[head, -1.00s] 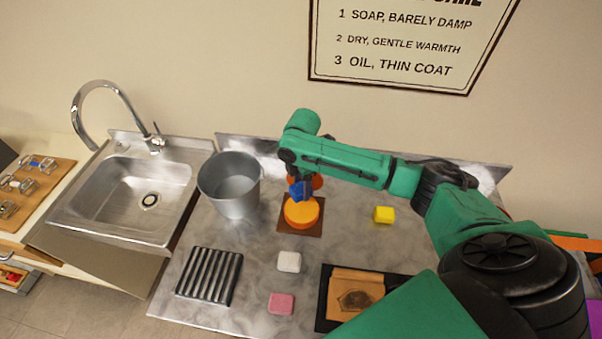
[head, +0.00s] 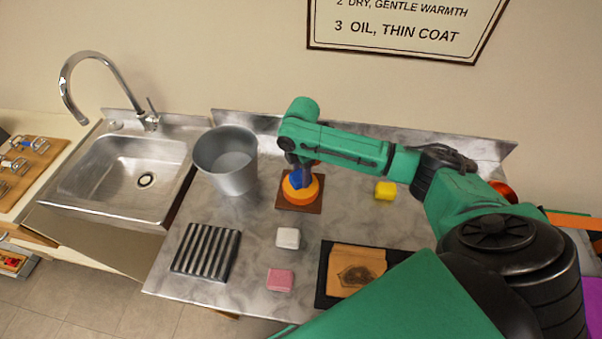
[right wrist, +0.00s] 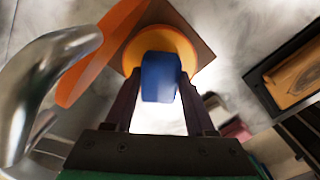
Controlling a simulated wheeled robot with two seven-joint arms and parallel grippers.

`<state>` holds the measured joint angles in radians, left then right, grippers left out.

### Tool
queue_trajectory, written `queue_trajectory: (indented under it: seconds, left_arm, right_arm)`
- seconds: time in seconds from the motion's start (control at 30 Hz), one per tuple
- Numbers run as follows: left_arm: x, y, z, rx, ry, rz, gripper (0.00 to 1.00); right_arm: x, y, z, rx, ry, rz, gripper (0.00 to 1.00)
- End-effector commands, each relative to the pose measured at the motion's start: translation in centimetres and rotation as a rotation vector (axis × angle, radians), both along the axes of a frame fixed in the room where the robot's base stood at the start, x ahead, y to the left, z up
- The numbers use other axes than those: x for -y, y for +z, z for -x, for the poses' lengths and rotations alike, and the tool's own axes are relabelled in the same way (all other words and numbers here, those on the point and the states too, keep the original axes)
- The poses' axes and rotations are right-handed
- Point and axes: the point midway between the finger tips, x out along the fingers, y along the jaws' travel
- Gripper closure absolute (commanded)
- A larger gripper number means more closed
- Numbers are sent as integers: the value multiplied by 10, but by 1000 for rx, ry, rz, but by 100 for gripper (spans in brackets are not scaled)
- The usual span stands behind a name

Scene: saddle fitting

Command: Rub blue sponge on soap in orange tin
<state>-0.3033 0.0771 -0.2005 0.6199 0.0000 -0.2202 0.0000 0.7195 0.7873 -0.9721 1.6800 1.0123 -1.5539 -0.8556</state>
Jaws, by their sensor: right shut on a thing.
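The round orange tin (head: 301,194) sits on a brown square mat (head: 284,204) on the grey counter. My right gripper (head: 297,176) is shut on the blue sponge (head: 296,182) and holds it down at the tin's top. In the right wrist view the blue sponge (right wrist: 160,78) is between the two dark fingers, in front of the orange tin (right wrist: 188,46). The sponge hides most of the tin's inside, so I cannot tell whether it touches the soap. My left gripper is not in view.
A metal bucket (head: 227,165) stands left of the tin. A yellow block (head: 385,190), a white block (head: 288,238), a pink block (head: 280,279), a ribbed rack (head: 206,251) and a black tray (head: 325,288) with a leather piece (head: 358,264) lie around. An orange disc (right wrist: 92,65) stands beside the tin.

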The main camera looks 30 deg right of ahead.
Motion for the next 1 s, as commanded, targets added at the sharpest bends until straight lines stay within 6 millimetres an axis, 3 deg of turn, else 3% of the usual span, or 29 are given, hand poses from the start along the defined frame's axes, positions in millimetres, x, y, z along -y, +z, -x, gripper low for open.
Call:
queue_trajectory:
  seconds: [1.0]
  left_arm:
    - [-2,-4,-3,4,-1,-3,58]
  right_arm:
    - [0,-10,0,0,0,0,89]
